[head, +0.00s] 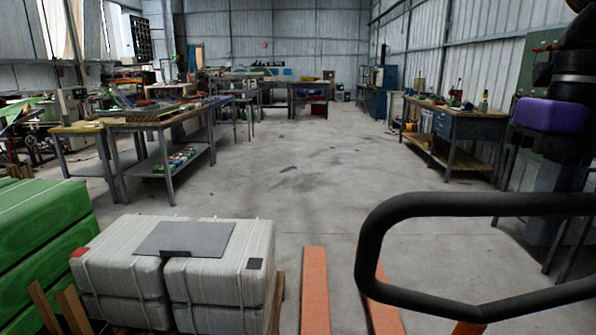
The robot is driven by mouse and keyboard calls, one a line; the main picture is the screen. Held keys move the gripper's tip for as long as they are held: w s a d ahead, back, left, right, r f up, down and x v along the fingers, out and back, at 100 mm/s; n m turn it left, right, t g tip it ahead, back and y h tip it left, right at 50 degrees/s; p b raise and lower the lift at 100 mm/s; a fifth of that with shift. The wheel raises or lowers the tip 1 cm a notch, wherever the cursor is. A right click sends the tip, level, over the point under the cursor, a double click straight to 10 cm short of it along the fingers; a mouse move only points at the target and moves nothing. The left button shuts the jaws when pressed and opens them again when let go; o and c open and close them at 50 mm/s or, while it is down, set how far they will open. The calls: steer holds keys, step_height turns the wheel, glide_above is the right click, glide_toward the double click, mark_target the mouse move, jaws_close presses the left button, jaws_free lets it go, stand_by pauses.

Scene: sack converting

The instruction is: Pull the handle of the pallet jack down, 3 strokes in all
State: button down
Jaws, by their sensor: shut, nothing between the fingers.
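The pallet jack's black handle loop (368,250) is large in the lower right and runs off the right edge. Two orange forks (315,290) of the jack lie along the floor behind and left of the loop. My gripper (562,158) is at the upper right, dark, below a purple block on my arm. It is shut and empty, above the loop and apart from it in the picture. Its fingertips are small and dark, hard to make out.
Pale wrapped sacks (215,262) with a grey sheet on top stand on a pallet left of the forks. Green stacked blocks (40,240) are at far left. Workbenches (470,120) line both sides. The middle floor (310,170) is clear.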

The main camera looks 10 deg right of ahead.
steer(key=shift+s+d+r, duration=0.1)
steer(key=shift+d+r, duration=0.05)
steer(key=shift+r, duration=0.45)
steer(key=w+d+p, duration=0.2)
steer(key=w+p, duration=0.1)
steer(key=w, duration=0.3)
steer(key=shift+w+d+r+p, duration=0.15)
steer(key=shift+w+d+p, duration=0.1)
steer(key=shift+d+p, duration=0.1)
